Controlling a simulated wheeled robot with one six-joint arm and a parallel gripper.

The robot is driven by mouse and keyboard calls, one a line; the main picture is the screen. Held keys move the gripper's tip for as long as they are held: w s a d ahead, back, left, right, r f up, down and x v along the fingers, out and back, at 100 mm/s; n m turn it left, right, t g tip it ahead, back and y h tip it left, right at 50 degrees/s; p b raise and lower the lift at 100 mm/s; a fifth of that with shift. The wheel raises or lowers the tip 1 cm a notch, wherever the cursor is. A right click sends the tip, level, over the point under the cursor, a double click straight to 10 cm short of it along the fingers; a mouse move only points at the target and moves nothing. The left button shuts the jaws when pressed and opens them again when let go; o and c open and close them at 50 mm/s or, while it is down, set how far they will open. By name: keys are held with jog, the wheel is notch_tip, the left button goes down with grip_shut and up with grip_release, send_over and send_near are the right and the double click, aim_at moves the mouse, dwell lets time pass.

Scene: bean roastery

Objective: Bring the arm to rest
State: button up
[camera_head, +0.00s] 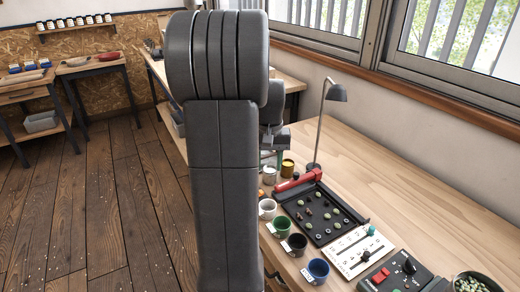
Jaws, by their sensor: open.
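My arm stands upright in the middle of the picture and covers much of the view. My gripper (274,157) shows partly behind it, on its right side, above the far part of the workbench (385,185). It is open and points down. Its left part is hidden by my arm. I see nothing held between the fingers, though the view there is small.
Below and right of my gripper stand several cups, a black tray (320,234) with beans, a red-handled tool (297,182), a white panel (357,252) and a control box (402,277). A lamp (328,110) rises behind. The wooden floor (110,220) at left is clear.

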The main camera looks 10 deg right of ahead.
notch_tip(320, 180, down, 14)
jog(key=shift+r+b, duration=0.2)
jog(key=shift+b, duration=0.3)
jog(key=shift+r+p, duration=1.05)
jog(key=shift+r, duration=0.25)
jog(key=shift+f, duration=0.1)
